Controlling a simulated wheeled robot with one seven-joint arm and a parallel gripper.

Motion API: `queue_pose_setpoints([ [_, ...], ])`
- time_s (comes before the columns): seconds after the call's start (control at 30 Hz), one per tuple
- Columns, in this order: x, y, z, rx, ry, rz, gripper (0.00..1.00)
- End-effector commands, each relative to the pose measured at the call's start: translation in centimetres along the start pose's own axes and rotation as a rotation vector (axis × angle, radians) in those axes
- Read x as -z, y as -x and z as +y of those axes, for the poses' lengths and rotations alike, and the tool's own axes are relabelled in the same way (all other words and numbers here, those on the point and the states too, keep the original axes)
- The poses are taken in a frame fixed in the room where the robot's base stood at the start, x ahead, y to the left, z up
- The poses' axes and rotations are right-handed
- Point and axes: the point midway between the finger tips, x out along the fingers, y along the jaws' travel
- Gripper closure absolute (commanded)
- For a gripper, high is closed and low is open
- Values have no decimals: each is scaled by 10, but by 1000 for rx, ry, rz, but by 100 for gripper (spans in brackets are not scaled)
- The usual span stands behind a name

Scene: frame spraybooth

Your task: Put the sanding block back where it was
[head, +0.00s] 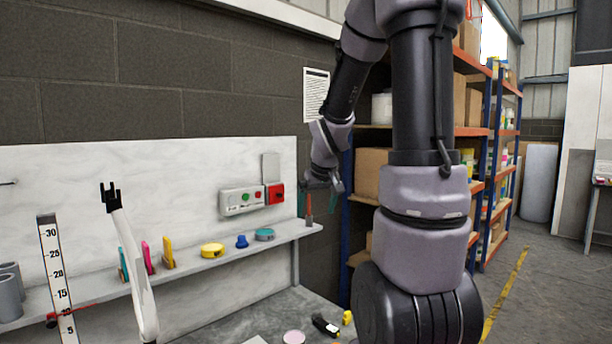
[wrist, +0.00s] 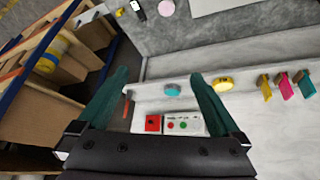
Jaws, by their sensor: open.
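I cannot tell for sure which item is the sanding block. A small yellow piece (head: 347,317) lies on the grey bench beside a black-and-white item (head: 325,326); both also show at the top of the wrist view, the yellow piece (wrist: 120,11) and the black-and-white item (wrist: 137,8). My gripper (head: 318,207) is in the air by the shelf's right end. In the wrist view my gripper (wrist: 160,78) has its green fingers wide apart, with nothing held between them. A teal roll (wrist: 172,89) shows beyond them on the shelf.
The narrow shelf (head: 190,276) carries a yellow roll (head: 212,250), a blue piece (head: 242,241) and upright coloured tools (head: 168,253). A switch box (head: 241,201) is on the wall above. A pink disc (head: 294,337) lies on the bench. Racks with boxes (head: 371,173) stand at right.

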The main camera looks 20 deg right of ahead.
Motion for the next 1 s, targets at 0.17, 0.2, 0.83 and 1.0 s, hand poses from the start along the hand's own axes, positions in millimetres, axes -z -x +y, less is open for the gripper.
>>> queue_pose_setpoints([
  [0.17, -24, 90, -34, 61, -119, 44, 0],
  [0.2, -32, 107, -41, 81, -147, 49, 0],
  [0.83, -112, 209, -86, 280, -328, 47, 0],
  [1.0, -112, 209, -85, 279, -327, 48, 0],
])
